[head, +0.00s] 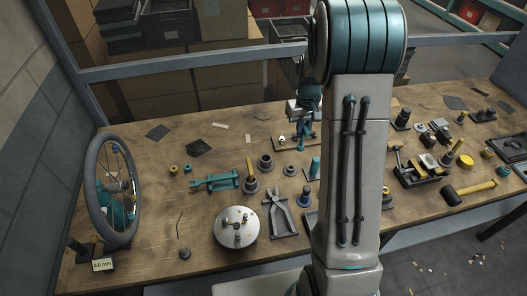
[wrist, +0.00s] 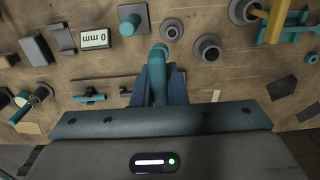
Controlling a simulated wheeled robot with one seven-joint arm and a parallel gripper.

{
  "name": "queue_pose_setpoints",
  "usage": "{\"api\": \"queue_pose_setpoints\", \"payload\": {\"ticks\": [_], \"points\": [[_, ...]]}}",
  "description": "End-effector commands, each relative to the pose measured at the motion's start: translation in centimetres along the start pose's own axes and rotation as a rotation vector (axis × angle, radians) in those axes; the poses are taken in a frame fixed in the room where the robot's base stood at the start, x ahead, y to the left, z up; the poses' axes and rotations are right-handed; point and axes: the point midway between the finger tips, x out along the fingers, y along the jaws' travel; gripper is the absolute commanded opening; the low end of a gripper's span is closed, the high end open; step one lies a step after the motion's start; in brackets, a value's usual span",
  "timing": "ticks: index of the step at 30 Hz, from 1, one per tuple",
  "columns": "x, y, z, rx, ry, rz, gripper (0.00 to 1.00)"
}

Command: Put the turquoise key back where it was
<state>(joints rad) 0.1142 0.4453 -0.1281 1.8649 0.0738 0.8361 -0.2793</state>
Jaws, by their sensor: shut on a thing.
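My gripper (wrist: 159,80) is shut on a turquoise rod-like piece with a rounded end, which I take to be the turquoise key (wrist: 160,58). The piece stands out between the two dark blue fingers above the wooden bench; its lower part is hidden by them. In the head view my gripper (head: 306,106) is at the back middle of the bench, partly hidden by my arm. I cannot tell which spot is the key's own.
A wheel (head: 91,202) stands at the left end of the bench. A mallet (head: 450,196) lies at the right. A small display (wrist: 95,39) shows in the wrist view.

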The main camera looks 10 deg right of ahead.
Motion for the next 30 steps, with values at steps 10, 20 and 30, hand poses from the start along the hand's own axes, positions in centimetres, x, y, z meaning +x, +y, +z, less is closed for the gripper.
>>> {"api": "queue_pose_setpoints", "payload": {"ticks": [10, 20, 30], "points": [[4.6, -6.7, -3.0, -0.010, -0.002, 0.000, 0.00], [6.9, -10.2, -4.8, -0.001, 0.000, 0.000, 0.00], [11.0, -10.3, -4.8, 0.001, -0.001, -0.001, 0.00]]}}
